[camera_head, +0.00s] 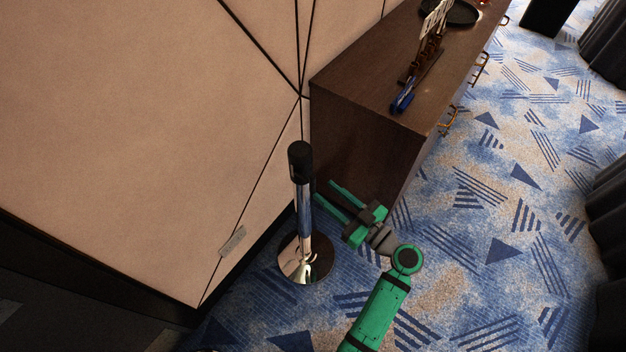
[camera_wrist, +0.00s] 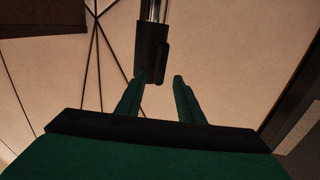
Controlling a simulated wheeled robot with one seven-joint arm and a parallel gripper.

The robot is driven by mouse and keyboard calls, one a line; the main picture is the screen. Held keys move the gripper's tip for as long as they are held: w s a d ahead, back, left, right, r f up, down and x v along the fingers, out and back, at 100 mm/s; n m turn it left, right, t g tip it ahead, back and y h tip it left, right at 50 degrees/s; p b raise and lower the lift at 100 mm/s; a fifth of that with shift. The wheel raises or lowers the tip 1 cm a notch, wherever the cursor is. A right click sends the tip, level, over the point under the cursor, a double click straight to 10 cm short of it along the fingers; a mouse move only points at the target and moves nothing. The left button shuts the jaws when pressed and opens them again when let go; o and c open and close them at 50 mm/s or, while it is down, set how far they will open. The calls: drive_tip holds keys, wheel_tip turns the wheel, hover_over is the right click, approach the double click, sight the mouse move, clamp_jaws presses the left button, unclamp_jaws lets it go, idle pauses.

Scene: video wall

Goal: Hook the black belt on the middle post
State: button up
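One chrome post (camera_head: 304,225) with a black top (camera_head: 300,157) stands on a round shiny base (camera_head: 306,258) beside the wall. In the wrist view the black top (camera_wrist: 150,45) hangs from the picture's upper edge, with a small black piece (camera_wrist: 163,57) along its right side; whether this is the belt's end I cannot tell. No stretched belt shows, and no other post. My gripper (camera_head: 325,192) is just right of the post, fingers pointing toward it. In the wrist view the fingers (camera_wrist: 160,82) are apart and empty, the left tip by the black top's lower end; contact is unclear.
A dark wooden cabinet (camera_head: 365,145) stands behind my gripper, with a blue item (camera_head: 404,96) and a dark tray (camera_head: 463,14) on top. A beige panelled wall (camera_head: 140,130) is close on the left. Patterned carpet (camera_head: 480,260) lies open at right, up to dark drapes (camera_head: 607,200).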

sight(315, 183)
drive_tip(key=x, duration=0.6)
drive_tip(key=shift+w+a, duration=0.3)
drive_tip(key=shift+c, duration=0.7)
clamp_jaws()
